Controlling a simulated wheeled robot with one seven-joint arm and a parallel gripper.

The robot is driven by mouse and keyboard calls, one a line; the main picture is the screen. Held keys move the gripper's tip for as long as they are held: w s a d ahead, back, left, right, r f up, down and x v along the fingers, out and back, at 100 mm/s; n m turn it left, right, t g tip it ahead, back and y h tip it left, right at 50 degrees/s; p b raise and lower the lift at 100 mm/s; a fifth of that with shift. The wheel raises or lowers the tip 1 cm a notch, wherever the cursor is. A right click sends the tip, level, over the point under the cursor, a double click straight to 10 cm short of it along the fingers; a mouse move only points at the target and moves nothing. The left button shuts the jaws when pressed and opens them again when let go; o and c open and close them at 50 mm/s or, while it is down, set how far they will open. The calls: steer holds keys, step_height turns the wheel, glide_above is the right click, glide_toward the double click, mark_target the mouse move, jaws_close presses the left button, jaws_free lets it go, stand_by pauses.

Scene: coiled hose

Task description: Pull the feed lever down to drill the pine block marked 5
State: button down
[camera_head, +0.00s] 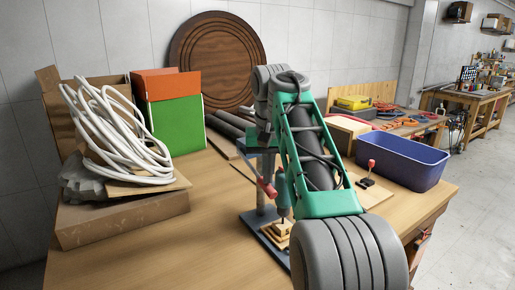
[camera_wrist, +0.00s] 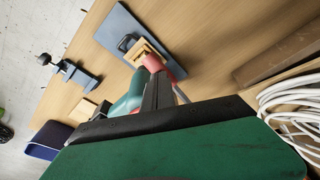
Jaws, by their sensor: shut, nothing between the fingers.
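The small drill press stands on a grey base plate (camera_head: 259,232), partly behind my arm. Its red lever grip (camera_head: 267,188) slants beside the green drill body (camera_head: 283,188). A pale wooden block (camera_head: 281,229) sits on the base under the drill; I cannot read any mark on it. In the wrist view my gripper (camera_wrist: 158,80) is shut and empty, its dark fingertips close to the red lever grip (camera_wrist: 155,63); I cannot tell whether they touch. The base plate (camera_wrist: 122,24) and block (camera_wrist: 146,49) show beyond. In the head view my fingers are hard to make out.
Coiled white hose (camera_head: 110,130) rests on wood and a box at the left. A green and orange box (camera_head: 172,115) stands behind it. A blue bin (camera_head: 400,160) and a small red-knobbed device (camera_head: 368,176) are on the right. The front left of the table is clear.

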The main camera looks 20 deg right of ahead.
steer(key=shift+w+f+b, duration=0.2)
steer(key=shift+f+b, duration=0.2)
steer(key=shift+f, duration=0.1)
stand_by(0.7)
steer(key=shift+f, duration=0.1)
steer(key=shift+w+a+f+b, duration=0.1)
steer(key=shift+w+f+b, duration=0.2)
steer(key=shift+f+b, duration=0.25)
stand_by(0.7)
steer(key=shift+r, duration=0.1)
steer(key=w+d+p+v, duration=0.1)
steer(key=w+p+v, duration=0.2)
steer(key=p+v, duration=1.3)
steer(key=shift+r+p, duration=0.4)
steer(key=shift+r, duration=0.3)
stand_by(1.5)
